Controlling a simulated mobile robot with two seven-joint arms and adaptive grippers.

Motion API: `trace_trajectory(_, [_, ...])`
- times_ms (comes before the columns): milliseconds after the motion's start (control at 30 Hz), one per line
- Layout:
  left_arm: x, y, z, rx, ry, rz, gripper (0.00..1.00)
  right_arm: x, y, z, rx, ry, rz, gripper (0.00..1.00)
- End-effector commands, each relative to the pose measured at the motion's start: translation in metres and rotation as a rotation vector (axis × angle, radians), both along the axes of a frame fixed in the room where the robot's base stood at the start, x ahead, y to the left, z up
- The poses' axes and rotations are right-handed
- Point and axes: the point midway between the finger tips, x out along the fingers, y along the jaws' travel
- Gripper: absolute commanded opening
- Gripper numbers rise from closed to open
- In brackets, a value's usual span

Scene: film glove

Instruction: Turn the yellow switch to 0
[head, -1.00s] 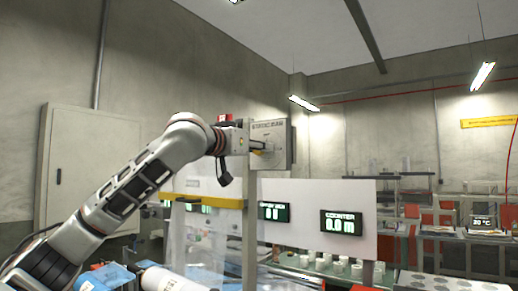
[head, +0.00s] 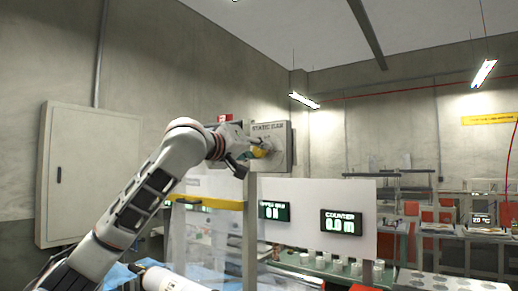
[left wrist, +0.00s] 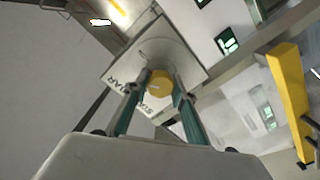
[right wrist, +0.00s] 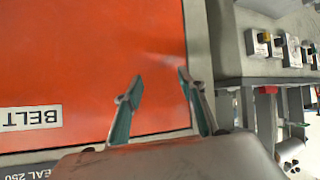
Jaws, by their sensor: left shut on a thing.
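The yellow switch (head: 261,152) is a rounded knob on the front of a grey box (head: 283,134) marked "STATIC BAR". In the left wrist view the knob (left wrist: 159,83) sits between the teal-padded fingers of my left gripper (left wrist: 156,88), which is shut on it. In the head view my left gripper (head: 260,145) reaches the box from the left, and its fingers partly cover the knob. The scale marks around the knob are too small to read. My right gripper (right wrist: 160,78) is open and empty, in front of an orange surface.
A post with a yellow bar (head: 212,203) stands below the box. Counter displays (head: 342,223) are on a white panel to the right. The orange surface (right wrist: 90,60) carries a "BELT" label. A grey wall cabinet (head: 88,175) is at the left.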

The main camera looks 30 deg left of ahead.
Motion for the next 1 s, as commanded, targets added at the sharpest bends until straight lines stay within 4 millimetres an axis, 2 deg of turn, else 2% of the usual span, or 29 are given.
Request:
trace_trajectory(400, [0.0,0.001,0.0,-0.394,0.055,-0.001,0.03,-0.006,-0.014,-0.005,-0.021,0.029,-0.02,0.4])
trace_trajectory(600, [0.001,0.001,-0.001,-0.577,0.082,0.0,0.03,-0.008,-0.015,-0.006,-0.023,0.038,-0.023,0.4])
trace_trajectory(1000, [0.0,0.002,-0.002,-0.849,0.118,0.0,0.03,-0.013,-0.02,-0.009,-0.028,0.056,-0.034,0.4])
